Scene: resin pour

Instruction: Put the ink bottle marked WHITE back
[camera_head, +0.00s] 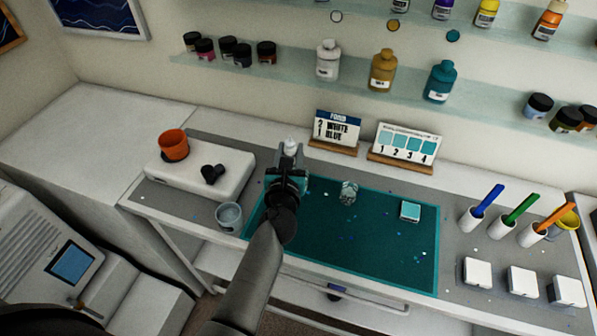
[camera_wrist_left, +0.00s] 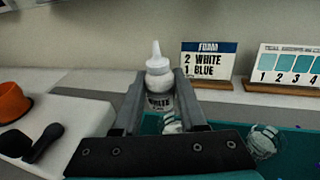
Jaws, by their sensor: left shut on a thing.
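The white ink bottle (camera_wrist_left: 159,75) has a pointed nozzle and a label that reads WHITE. It stands upright between the fingers of my left gripper (camera_wrist_left: 160,112), which is shut on it. In the head view the bottle's white top (camera_head: 291,147) shows just beyond my left gripper (camera_head: 287,174), over the back left of the teal mat (camera_head: 335,265). The gripper hides its lower part, so I cannot tell whether its base touches anything. My right gripper is not in view.
A formula card (camera_head: 337,128) reads 2 WHITE, 1 BLUE, beside a swatch card (camera_head: 408,143). A clear cup (camera_head: 229,216) and a small clear object (camera_head: 348,192) stand nearby. An orange pot (camera_head: 173,145) sits on a white block (camera_head: 215,178). Large bottles stand on the wall shelf (camera_head: 300,70).

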